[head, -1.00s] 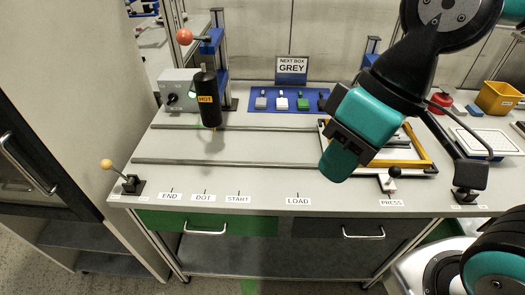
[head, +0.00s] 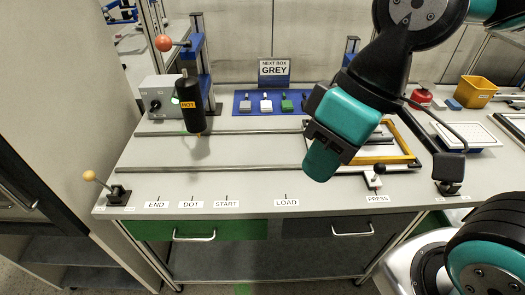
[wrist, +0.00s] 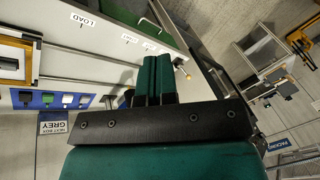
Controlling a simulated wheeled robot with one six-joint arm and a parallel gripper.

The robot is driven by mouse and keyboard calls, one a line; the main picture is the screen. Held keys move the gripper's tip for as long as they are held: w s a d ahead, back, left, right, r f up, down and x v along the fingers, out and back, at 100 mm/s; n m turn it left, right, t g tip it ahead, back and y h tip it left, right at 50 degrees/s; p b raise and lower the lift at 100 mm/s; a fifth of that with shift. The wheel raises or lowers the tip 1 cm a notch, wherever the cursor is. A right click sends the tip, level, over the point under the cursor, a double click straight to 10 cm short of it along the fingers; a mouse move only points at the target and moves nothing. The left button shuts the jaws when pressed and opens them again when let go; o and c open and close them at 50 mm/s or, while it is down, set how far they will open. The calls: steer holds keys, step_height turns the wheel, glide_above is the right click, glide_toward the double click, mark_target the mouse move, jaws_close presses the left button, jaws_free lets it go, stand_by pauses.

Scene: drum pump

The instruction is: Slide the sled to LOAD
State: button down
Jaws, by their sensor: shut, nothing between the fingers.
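The sled (head: 411,157), a yellow-edged frame, sits at the right end of two grey rails (head: 225,168). Its black-knobbed handle (head: 379,170) stands at the front, just behind the PRESS label (head: 378,198). The LOAD label (head: 286,202) lies to the left on the bench's front edge, and it also shows in the wrist view (wrist: 82,20). My gripper (head: 318,172) is shut and empty, above the bench left of the handle and apart from it. Its closed teal fingers show in the wrist view (wrist: 157,75). My arm hides part of the sled.
A black HOT cylinder (head: 190,115) hangs over the rails at left. A yellow-knobbed lever (head: 105,186) stands at the front left, and a black lever (head: 449,172) at the front right. A blue tray (head: 249,108) with small blocks lies behind. The bench front between START and LOAD is clear.

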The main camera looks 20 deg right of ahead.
steer(key=c, duration=0.7)
jaws_free()
steer(key=shift+w, duration=0.1)
steer(key=m+t+h+b, duration=0.1)
steer(key=m+h+b, duration=0.1)
steer(key=m, duration=1)
glide_above(377, 172)
steer(key=d, duration=0.4)
steer(key=s+d+f+x, duration=0.1)
steer(key=d+x, duration=0.2)
steer(key=x, duration=1.6)
steer(key=p+x, duration=0.1)
steer(key=x, duration=0.5)
steer(key=p+x, duration=0.1)
steer(key=x, duration=0.4)
steer(key=shift+s+f, duration=0.25)
steer(key=shift+f, duration=0.2)
steer(key=shift+c, duration=0.3)
